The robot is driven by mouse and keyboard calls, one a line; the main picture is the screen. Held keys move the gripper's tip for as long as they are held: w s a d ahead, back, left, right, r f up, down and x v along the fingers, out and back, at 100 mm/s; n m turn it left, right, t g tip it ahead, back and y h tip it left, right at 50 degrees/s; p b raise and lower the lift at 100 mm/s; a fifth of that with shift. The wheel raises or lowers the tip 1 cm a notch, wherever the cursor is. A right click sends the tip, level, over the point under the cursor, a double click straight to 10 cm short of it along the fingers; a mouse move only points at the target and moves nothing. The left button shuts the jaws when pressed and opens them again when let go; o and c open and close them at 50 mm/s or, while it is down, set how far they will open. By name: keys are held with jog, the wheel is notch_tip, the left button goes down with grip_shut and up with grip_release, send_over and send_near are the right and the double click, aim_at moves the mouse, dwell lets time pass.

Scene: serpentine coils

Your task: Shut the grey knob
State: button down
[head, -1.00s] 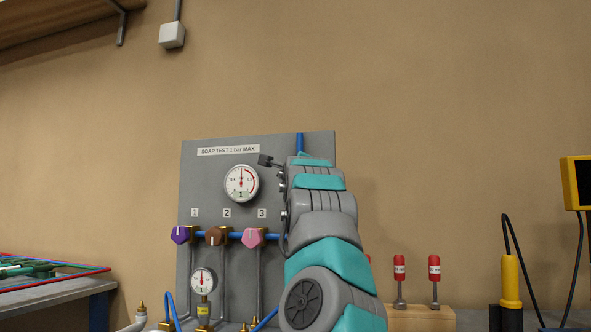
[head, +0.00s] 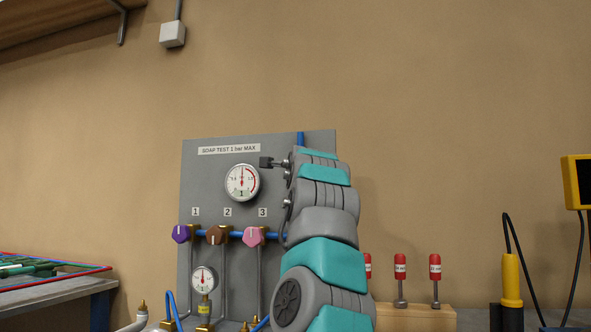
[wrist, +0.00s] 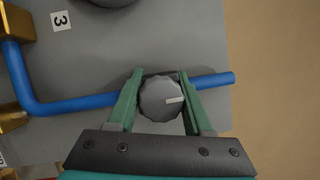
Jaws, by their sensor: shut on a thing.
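The grey knob (wrist: 161,98) shows in the wrist view, on the blue pipe (wrist: 85,101) near the panel's edge. A pale mark on its face points right, roughly along the pipe. My gripper (wrist: 160,88) has its two green fingers on either side of the knob and is shut on it. In the head view my arm hides the grey knob and my gripper's fingers. Purple (head: 181,234), brown (head: 216,235) and pink (head: 254,236) knobs sit in a row under the labels 1, 2 and 3.
A wooden block (head: 425,318) with red-topped pins stands to the right, near a yellow tool (head: 510,280). Open wall lies above the block.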

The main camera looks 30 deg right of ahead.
jog(key=shift+c, duration=1.6)
grip_release()
jog(key=shift+b+v, duration=0.75)
jog(key=shift+v, duration=0.3)
jog(key=shift+b+v, duration=0.95)
jog(key=shift+v, duration=1.9)
